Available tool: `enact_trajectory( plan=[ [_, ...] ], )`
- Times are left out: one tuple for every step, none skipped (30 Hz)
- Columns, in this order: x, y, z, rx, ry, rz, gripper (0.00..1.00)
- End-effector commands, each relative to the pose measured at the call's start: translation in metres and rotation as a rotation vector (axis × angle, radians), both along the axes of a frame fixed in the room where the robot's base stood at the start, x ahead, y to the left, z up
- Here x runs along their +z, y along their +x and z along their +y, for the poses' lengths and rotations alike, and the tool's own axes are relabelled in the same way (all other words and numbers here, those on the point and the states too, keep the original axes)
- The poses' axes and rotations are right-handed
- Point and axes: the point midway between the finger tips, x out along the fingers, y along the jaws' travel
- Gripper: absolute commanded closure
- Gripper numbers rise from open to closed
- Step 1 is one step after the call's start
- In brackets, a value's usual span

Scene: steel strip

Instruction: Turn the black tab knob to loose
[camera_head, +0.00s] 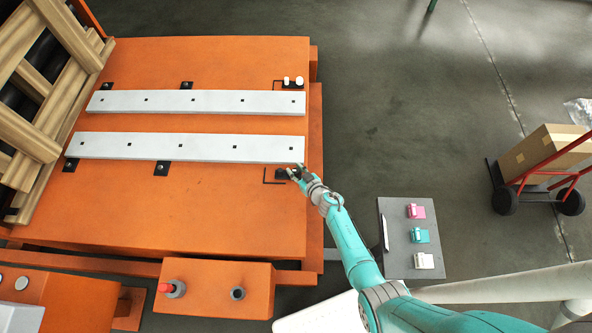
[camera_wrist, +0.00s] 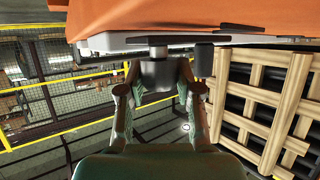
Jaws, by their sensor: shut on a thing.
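My gripper (camera_head: 297,172) is at the right end of the lower steel strip (camera_head: 190,147), over the small black clamp block (camera_head: 282,174) there. In the wrist view my gripper (camera_wrist: 158,80) has its two fingers on either side of a dark knob (camera_wrist: 157,70), and it is shut on that knob. The knob's tab shape and its turn angle cannot be made out. In the head view my fingers hide most of it.
A wooden pallet (camera_head: 25,130) stands left. A grey stand (camera_head: 395,262) with small coloured boxes is right of my arm.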

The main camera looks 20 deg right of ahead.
Motion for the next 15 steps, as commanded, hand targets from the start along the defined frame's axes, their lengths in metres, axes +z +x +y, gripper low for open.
enact_trajectory(
  plan=[
    [0.0003, 0.0005, -0.0015, 0.014, 0.001, -0.001, 1.0],
    [0.0003, 0.0005, -0.0017, 0.026, -0.001, 0.0, 1.0],
    [0.0005, 0.0009, -0.0017, 0.044, -0.001, 0.0, 1.0],
    [0.0007, 0.001, -0.0018, 0.059, 0.0, -0.001, 1.0],
    [0.0005, 0.001, -0.0023, 0.074, -0.001, 0.0, 1.0],
    [0.0003, 0.0009, -0.0026, 0.097, -0.001, 0.0, 1.0],
    [0.0003, 0.0008, -0.0022, 0.116, -0.001, 0.0, 1.0],
    [0.0004, 0.0009, -0.0024, 0.136, -0.001, 0.0, 1.0],
    [0.0007, 0.0013, -0.0028, 0.165, 0.0, -0.001, 1.0],
    [0.0007, 0.0015, -0.0025, 0.188, 0.0, 0.0, 1.0],
    [0.0008, 0.0017, -0.0027, 0.214, 0.0, 0.0, 1.0],
    [0.0007, 0.0016, -0.003, 0.251, 0.001, 0.0, 1.0],
    [0.0009, 0.002, -0.0029, 0.28, 0.0, 0.0, 1.0],
    [0.0009, 0.0019, -0.003, 0.308, 0.0, -0.001, 1.0],
    [0.0011, 0.0021, -0.0029, 0.347, 0.0, -0.001, 1.0]
  ],
)
